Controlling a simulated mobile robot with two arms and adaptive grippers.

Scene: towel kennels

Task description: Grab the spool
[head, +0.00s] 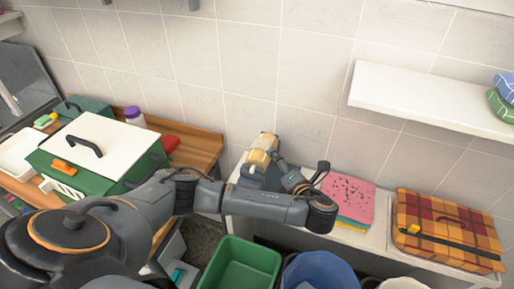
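A cream-yellow roll-like thing with an orange-brown end (262,147), which looks like the spool, is near the tiled wall at the left end of the white bench. My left arm comes in from the left and bends back at its far end. My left gripper (262,174) is just in front of the spool and hides its lower part. I cannot tell whether the fingers are open, shut or touching it. My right gripper is not in view.
A pink speckled folded cloth (350,196) and an orange plaid case (446,229) lie on the white bench (376,234). Green (240,268) and blue (318,272) bins stand in front. A green-and-white box (100,145) is on the wooden counter. A white shelf (420,98) juts out at upper right.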

